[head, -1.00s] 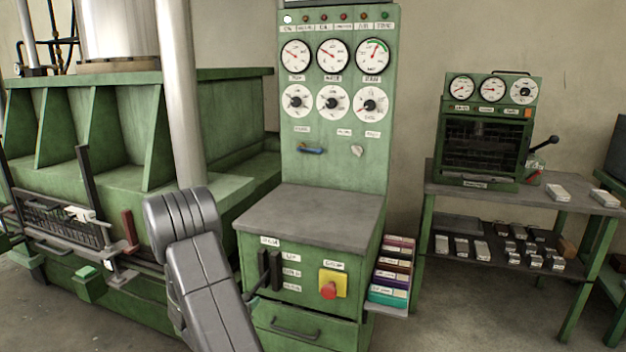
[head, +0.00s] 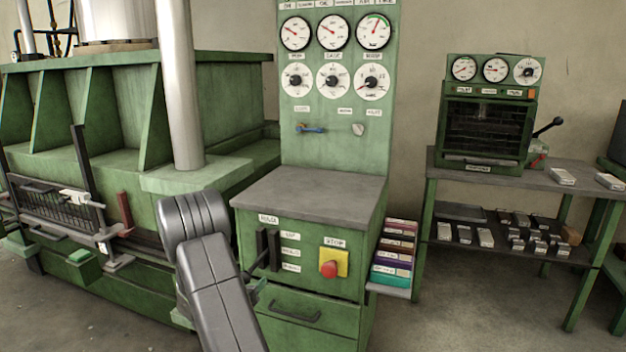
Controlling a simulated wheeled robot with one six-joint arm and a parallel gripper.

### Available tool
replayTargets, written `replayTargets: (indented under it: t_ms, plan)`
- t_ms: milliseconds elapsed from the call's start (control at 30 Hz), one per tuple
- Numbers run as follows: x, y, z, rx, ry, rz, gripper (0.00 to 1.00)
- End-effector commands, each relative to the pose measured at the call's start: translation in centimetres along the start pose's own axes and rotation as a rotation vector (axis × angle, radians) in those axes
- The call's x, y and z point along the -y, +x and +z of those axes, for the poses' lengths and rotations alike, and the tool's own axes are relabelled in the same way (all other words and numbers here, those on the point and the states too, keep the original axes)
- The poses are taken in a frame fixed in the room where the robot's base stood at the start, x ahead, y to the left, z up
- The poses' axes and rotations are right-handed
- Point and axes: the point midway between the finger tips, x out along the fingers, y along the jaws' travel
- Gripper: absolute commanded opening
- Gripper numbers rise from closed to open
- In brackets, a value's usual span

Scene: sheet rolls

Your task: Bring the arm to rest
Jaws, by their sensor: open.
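My grey arm (head: 213,270) shows in the head view at the lower middle, bent at a rounded joint near its top. Its lower part runs down past the bottom edge of the picture. It appears in front of the green press base and the left side of the control cabinet (head: 310,313). I cannot make out my gripper; it is hidden behind the arm or outside the picture. A small dark and greenish piece shows beside the arm, too unclear to name.
A red stop button (head: 328,269) and dark levers (head: 268,250) are on the cabinet front, close right of my arm. Coloured boxes (head: 394,253) sit on a side shelf. A green oven (head: 487,120) stands on a table (head: 470,163) at right. Floor shows between cabinet and table.

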Motion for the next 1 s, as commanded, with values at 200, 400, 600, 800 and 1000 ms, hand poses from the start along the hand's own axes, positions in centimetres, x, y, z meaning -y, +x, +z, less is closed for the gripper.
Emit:
replayTargets:
  t_ms: [200, 400, 600, 800, 1000]
  plan:
    - [0.3, 0.6, 1.3, -0.064, -0.006, 0.017, 0.57]
    - [0.5, 1.1, 2.0, -0.128, -0.012, 0.034, 0.57]
    - [0.6, 0.9, 2.2, -0.187, -0.018, 0.046, 0.57]
    - [0.8, -3.3, 2.7, -0.184, -0.019, 0.044, 0.57]
    - [0.9, -7.3, 3.4, -0.184, -0.018, 0.044, 0.57]
